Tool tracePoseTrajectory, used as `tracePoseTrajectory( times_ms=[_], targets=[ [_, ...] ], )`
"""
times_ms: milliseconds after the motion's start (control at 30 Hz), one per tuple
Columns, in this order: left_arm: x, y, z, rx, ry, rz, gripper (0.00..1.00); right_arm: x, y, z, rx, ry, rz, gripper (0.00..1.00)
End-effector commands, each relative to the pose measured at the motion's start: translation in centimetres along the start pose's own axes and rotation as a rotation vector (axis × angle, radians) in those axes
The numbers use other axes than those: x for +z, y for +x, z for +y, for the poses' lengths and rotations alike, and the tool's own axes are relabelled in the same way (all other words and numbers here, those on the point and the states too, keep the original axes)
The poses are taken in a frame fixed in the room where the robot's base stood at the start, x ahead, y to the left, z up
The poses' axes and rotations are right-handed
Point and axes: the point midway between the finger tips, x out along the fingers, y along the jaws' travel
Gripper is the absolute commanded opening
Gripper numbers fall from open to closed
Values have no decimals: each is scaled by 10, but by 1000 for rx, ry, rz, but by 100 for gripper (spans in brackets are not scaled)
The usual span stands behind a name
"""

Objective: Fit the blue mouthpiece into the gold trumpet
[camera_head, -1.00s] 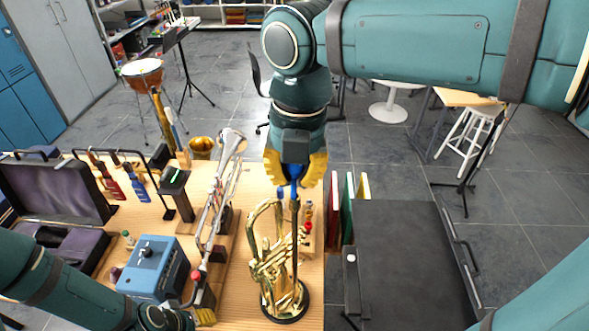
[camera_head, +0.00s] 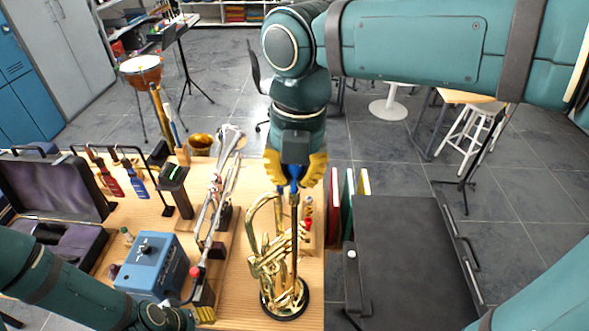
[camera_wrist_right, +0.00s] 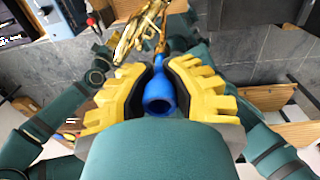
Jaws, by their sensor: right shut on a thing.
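The blue mouthpiece (camera_head: 296,173) is between the yellow fingers of my right gripper (camera_head: 296,180), which is shut on it. In the right wrist view its wide cup end (camera_wrist_right: 160,98) faces the camera between the fingers of the right gripper (camera_wrist_right: 160,75). The gold trumpet (camera_head: 268,262) stands upright on a stand with a round black base. Its upper end is just below the mouthpiece; I cannot tell whether they touch. The trumpet (camera_wrist_right: 142,32) also shows beyond the mouthpiece in the wrist view. My left gripper (camera_head: 204,304) is low on the left, partly hidden.
A silver trumpet (camera_head: 222,178) on a stand is left of the gold one. A blue box (camera_head: 152,266) and an open case (camera_head: 50,190) are farther left. Upright books (camera_head: 348,205) and a black-topped surface (camera_head: 410,260) are on the right.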

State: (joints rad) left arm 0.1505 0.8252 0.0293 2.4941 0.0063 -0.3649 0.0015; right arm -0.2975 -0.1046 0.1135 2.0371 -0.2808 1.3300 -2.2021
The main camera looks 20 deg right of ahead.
Motion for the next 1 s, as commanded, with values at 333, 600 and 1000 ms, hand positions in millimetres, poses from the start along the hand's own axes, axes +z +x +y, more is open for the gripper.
tracePoseTrajectory(
  times_ms=[333,600,1000],
  targets=[
    [1,5,-2,0,0,0,48,0,7,0,1,0,0,0],
    [0,4,-2,0,0,0,48,0,6,0,1,0,0,47],
    [0,4,-2,0,0,0,48,1,-16,1,4,0,-3,47]
  ],
)
